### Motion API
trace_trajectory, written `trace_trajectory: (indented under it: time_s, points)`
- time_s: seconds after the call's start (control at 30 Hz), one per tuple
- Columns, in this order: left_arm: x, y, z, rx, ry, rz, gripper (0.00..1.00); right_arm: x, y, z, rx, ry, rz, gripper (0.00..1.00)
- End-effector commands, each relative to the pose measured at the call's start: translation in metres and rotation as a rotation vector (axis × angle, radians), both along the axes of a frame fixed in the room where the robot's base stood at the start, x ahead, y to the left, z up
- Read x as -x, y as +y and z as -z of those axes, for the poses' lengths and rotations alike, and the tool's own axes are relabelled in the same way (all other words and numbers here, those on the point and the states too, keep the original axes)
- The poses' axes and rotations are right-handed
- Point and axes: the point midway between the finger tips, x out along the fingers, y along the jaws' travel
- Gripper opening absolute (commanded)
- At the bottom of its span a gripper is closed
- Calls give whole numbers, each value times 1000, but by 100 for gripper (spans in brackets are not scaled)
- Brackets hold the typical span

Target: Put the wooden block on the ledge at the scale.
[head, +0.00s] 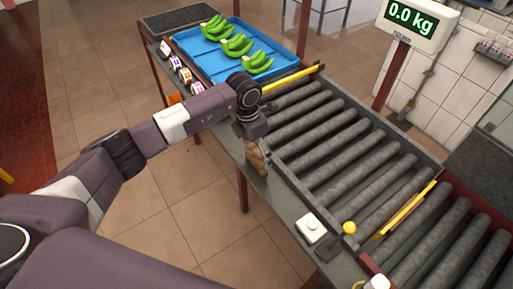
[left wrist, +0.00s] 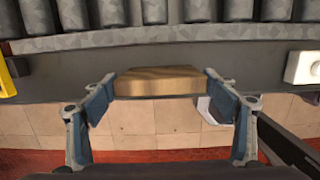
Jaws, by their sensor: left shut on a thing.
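The wooden block (head: 257,158) is at the narrow grey ledge (head: 284,207) along the near side of the roller scale (head: 335,135). My left gripper (head: 252,138) reaches down over it and partly hides it. In the left wrist view the block (left wrist: 160,82) lies between the two fingers of my left gripper (left wrist: 158,93), which is shut on it. I cannot tell whether the block still touches the ledge. The scale's display (head: 411,20) reads 0.0 kg. My right gripper is not in view.
A blue tray (head: 213,70) with several green banana bunches stands beyond the rollers. Several small boxes (head: 179,68) line its left side. A white button box (head: 311,228) and a yellow-knobbed lever (head: 349,228) stand at the near end of the ledge. Yellow bars (head: 408,209) flank the rollers, which are bare.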

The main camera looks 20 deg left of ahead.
Motion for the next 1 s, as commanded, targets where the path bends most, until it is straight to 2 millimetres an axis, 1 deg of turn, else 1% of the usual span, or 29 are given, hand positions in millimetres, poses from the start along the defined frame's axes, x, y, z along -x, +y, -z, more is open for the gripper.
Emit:
trace_trajectory:
  time_s: [0.13, 0.27, 0.3, 0.4, 0.43, 0.7, 0.8, 0.83, 0.87, 0.97, 1.0]
  points:
    - [0, 0, 0, 1, -1, 0, 53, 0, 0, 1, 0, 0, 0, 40]
    - [0, 0, 4, 0, -1, 0, 53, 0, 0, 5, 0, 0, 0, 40]
    - [0, 0, 2, 1, -1, 0, 83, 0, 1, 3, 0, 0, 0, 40]
    - [0, 0, 2, 0, 0, 0, 94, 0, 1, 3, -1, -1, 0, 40]
    - [0, 0, 2, 0, 0, 0, 97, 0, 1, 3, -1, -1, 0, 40]
    - [0, 0, 1, 1, -1, 0, 97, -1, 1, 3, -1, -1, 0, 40]
    - [0, 0, -3, 1, -1, 0, 97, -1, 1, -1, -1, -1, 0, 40]
    - [-1, 0, -4, 0, -2, 0, 97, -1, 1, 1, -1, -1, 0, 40]
    - [-1, 1, -6, 0, -4, 0, 97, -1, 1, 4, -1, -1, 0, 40]
    - [1, 2, -22, 1, -7, 2, 97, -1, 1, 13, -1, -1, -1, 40]
    - [1, 4, -30, 0, -8, 1, 97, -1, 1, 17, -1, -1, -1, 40]
